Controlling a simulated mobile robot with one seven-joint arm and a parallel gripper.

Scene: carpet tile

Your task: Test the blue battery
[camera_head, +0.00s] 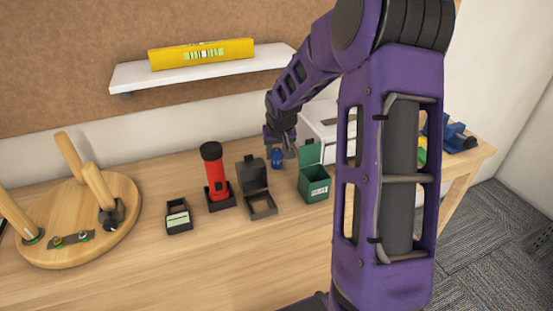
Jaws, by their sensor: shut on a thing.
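The blue battery (277,159) is small and sits at the tips of my gripper (281,150), which is shut on it. It appears a little above the table, behind the gap between a dark box (260,207) and a green box (314,190); the exact height is hard to tell. The dark box and the green box both have raised lids, and the green one has a white label. A red and black flashlight (214,172) stands upright in a dark holder left of the dark box.
A white shelf (205,74) holds a yellow level (202,53) above the table. A white box (322,118) and a blue tool (457,138) stand at the right. The front table is clear.

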